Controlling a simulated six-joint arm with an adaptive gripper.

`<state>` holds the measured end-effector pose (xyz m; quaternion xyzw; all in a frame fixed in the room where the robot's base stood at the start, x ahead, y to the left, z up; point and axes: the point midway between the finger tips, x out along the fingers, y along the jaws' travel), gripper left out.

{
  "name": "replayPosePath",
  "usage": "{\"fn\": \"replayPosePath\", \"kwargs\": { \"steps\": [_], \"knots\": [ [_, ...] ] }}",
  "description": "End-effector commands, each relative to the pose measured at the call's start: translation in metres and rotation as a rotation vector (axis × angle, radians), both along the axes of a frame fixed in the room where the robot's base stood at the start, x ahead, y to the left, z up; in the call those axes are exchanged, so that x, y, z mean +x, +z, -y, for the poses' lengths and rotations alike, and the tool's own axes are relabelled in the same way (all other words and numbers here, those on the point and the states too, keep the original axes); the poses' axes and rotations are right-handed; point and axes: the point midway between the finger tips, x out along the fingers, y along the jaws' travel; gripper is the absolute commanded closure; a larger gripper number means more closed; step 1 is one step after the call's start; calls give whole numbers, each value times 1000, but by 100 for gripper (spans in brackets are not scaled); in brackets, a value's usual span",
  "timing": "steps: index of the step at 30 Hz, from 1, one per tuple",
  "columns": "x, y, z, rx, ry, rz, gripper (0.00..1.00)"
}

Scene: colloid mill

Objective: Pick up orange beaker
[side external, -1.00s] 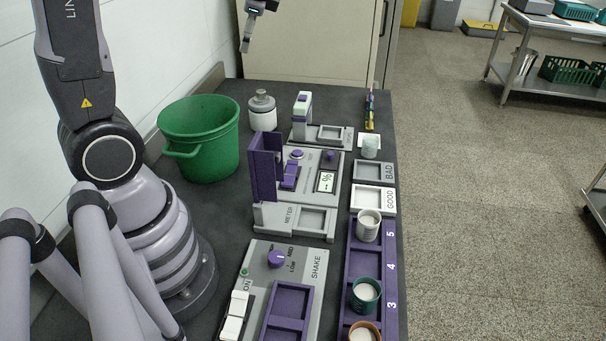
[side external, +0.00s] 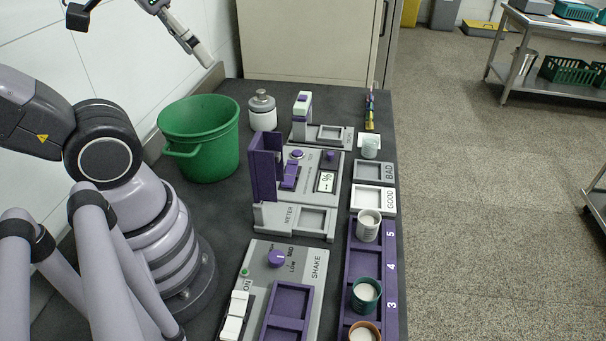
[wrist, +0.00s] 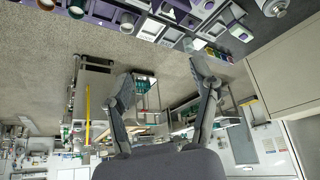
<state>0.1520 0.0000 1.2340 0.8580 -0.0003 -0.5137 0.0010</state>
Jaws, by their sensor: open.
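The orange beaker (side external: 364,332) stands in the purple numbered rack (side external: 391,285) at the bottom edge of the side view, with pale contents. Its lower part is cut off by the frame. In the same rack stand a teal beaker (side external: 366,293) by the 3 and a white beaker (side external: 368,224) by the 5. My gripper (side external: 203,56) is high at the back left, far from the orange beaker. In the wrist view my gripper (wrist: 163,74) is open, with nothing between its fingers.
A green bucket (side external: 203,163) stands beside my base. The shaker (side external: 288,258), the meter (side external: 285,218) and a white bottle (side external: 262,113) stand on the dark bench. GOOD (side external: 372,200) and BAD (side external: 373,172) trays lie behind the rack. Open air surrounds my gripper.

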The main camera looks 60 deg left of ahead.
Motion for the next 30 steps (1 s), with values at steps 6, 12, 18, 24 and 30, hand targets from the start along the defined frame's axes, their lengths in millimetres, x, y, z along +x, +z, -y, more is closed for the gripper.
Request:
{"fn": "replayPosePath", "kwargs": {
  "steps": [6,12,18,24,30],
  "knots": [
    [0,0,0,1,0,0,40],
    [0,0,0,1,0,0,40],
    [0,0,0,1,0,0,22],
    [0,0,0,1,0,0,16],
    [2,-2,2,-10,-1,-19,16]
  ]
}}
